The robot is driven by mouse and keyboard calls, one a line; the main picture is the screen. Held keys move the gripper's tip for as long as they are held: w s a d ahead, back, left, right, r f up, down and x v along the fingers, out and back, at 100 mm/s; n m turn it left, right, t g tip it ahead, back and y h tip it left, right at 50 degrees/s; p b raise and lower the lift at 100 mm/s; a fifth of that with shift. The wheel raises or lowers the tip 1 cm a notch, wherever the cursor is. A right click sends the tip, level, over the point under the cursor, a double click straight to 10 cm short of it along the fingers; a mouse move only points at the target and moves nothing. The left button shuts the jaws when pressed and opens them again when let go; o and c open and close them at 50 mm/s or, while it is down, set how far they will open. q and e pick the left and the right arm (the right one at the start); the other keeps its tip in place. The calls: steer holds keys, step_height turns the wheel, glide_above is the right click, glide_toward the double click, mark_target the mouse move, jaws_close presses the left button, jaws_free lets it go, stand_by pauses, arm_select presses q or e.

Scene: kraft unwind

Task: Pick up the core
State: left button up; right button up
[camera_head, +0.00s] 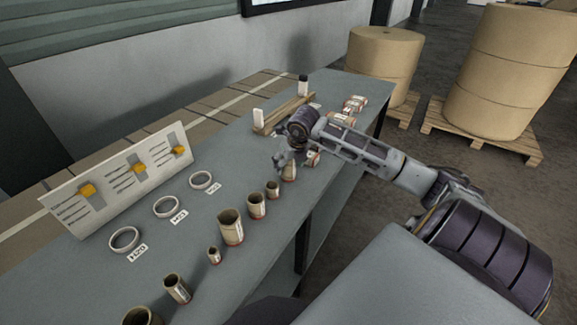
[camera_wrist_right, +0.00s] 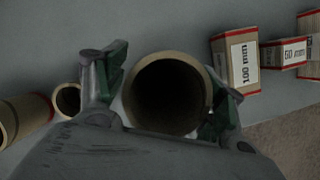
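My right gripper (camera_head: 286,160) is low over the grey table, at the far end of a row of brown cardboard cores. A core (camera_head: 290,173) stands upright under it, partly hidden by the gripper. In the right wrist view, the round open mouth of this core (camera_wrist_right: 167,93) lies between the two green-padded fingers (camera_wrist_right: 165,97). The pads are very close to its sides; I cannot tell whether they press on it. Other upright cores of several sizes stand nearer, including a large one (camera_head: 231,228) and a mid-sized one (camera_head: 256,206). My left gripper is out of view.
Small red-and-white boxes, including one marked 100 mm (camera_wrist_right: 236,62), lie right of the gripper in the wrist view. White rings (camera_head: 165,207) with labels lie on the table before a board (camera_head: 115,190) with yellow sliders. A wooden holder (camera_head: 283,114) stands farther back.

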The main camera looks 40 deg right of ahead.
steer(key=c, duration=1.1)
steer(key=shift+r, duration=5)
